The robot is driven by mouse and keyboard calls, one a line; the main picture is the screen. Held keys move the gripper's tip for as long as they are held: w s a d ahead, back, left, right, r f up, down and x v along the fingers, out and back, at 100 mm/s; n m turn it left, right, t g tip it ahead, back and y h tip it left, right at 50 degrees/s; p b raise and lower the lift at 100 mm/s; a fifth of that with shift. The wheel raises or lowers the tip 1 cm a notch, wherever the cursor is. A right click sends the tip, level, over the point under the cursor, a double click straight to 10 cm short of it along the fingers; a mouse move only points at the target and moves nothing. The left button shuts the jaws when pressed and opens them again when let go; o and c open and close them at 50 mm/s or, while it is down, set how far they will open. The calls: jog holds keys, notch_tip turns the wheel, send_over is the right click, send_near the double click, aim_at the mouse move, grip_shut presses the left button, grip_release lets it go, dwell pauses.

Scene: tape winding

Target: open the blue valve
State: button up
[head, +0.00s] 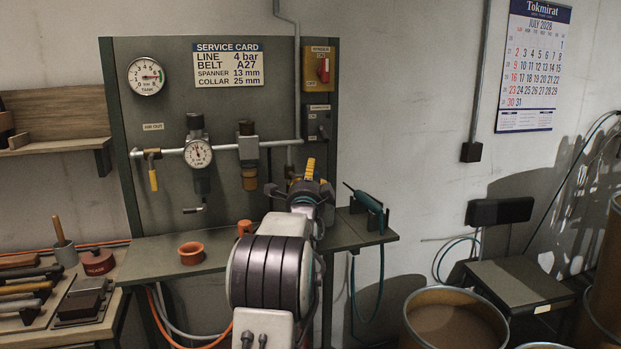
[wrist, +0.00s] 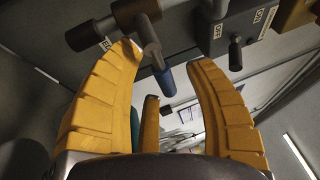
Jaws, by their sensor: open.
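The blue valve shows in the wrist view as a grey lever with a blue sleeve (wrist: 166,80) at its end, on a grey fitting near the top. The sleeve lies between the tips of my gripper (wrist: 165,62), whose yellow fingers are spread wide. I cannot see either side finger touching it. In the head view my gripper (head: 309,170) is raised in front of the right part of the grey panel (head: 240,110). The blue sleeve is not visible there; my arm and gripper cover that area.
A yellow-handled lever (head: 153,176), a regulator gauge (head: 198,153) and a filter with an amber bowl (head: 248,160) hang on the pipe at left. A red rotary switch (head: 323,70) is above. An orange ring (head: 191,253) lies on the shelf. A teal tool (head: 368,203) sits at right.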

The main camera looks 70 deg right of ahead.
jog(key=shift+c, duration=0.2)
grip_shut()
jog(key=shift+d+r+p, duration=0.1)
jog(key=shift+p, duration=0.2)
